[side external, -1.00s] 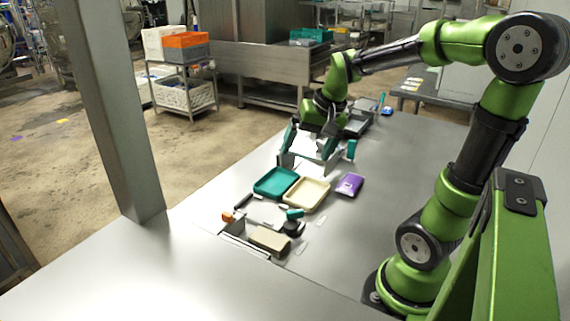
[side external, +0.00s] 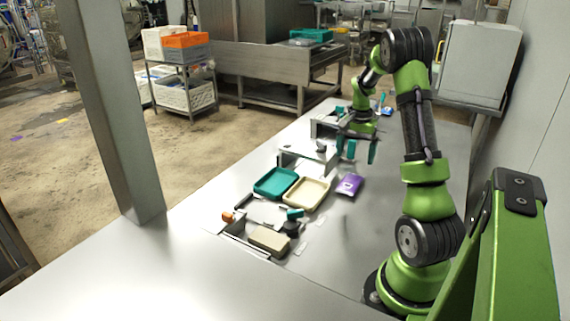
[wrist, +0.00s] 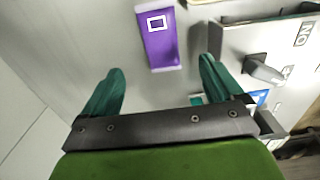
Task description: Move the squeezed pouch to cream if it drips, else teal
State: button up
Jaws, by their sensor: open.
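A purple pouch (side external: 348,185) lies flat on the grey table, right of the cream tray. It also shows in the wrist view (wrist: 160,50), with a white square outline on it. The teal tray (side external: 275,183) and the cream tray (side external: 307,194) sit side by side and look empty. My gripper (side external: 362,151) is open and empty, above the table behind the pouch. In the wrist view its teal fingers (wrist: 161,66) are spread, with the pouch ahead between them and apart from them. I cannot make out any drip on or around the pouch.
A grey stand (side external: 308,160) is just left of my gripper. A tan block (side external: 269,240), an orange part (side external: 228,216) and a dark device with a teal top (side external: 294,213) are nearer the front. The table right of the pouch is clear.

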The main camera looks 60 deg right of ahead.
aim_at(351, 180)
notch_tip(351, 180, down, 10)
jog(key=shift+r, duration=0.2)
dwell(0.3)
jog(key=shift+r, duration=0.1)
jog(key=c, duration=1.3)
